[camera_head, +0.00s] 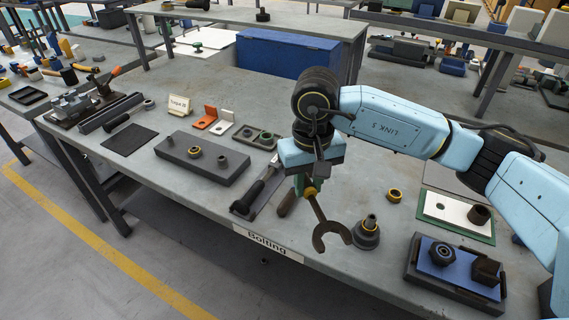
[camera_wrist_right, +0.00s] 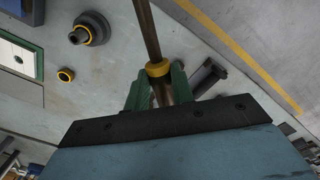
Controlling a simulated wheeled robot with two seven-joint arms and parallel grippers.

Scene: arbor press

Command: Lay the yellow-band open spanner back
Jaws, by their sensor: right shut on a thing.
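The yellow-band open spanner (camera_head: 317,213) is in my right gripper (camera_head: 303,184), its forked dark brown end hanging forward and down over the bench's front part. Its yellow band sits at the fingers. In the right wrist view, the spanner (camera_wrist_right: 148,30) runs up out of frame, with the green fingers of my right gripper (camera_wrist_right: 157,92) closed around its shaft just below the band. The fork end is outside that view. It appears held above the bench (camera_head: 215,215), with the fork beside a round stepped part with a yellow ring (camera_head: 366,232). My left gripper is not in view.
A dark holder with a black-handled tool (camera_head: 257,192) lies left of the gripper. A grey block (camera_head: 202,160) is further left. A yellow ring (camera_head: 394,195), a green-edged white plate (camera_head: 449,210) and a blue-topped fixture (camera_head: 459,268) stand right. The "Bolting" label (camera_head: 268,242) marks the front edge.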

